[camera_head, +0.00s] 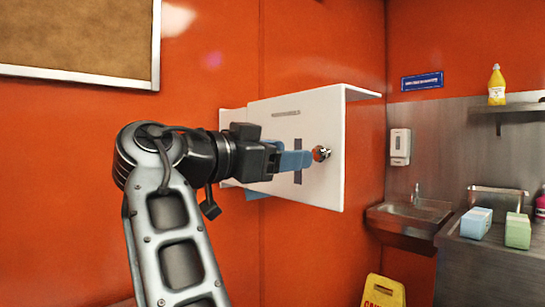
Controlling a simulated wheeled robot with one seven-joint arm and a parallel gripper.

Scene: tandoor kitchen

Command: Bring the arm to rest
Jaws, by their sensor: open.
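My gripper (297,160) is at the end of my raised arm, in the middle of the view. Its blue fingers point right and are open. They are in front of a white wall cabinet (325,110), close to a round metal knob with an orange-red part (321,153). I cannot tell whether the fingers touch the cabinet or the knob. My arm and gripper hide part of the cabinet's left side.
A steel sink (405,215) and a counter (470,255) with blue and green blocks are at right. A soap dispenser (399,147) hangs above the sink. A yellow floor sign (383,292) stands below. A corkboard (80,35) hangs at upper left.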

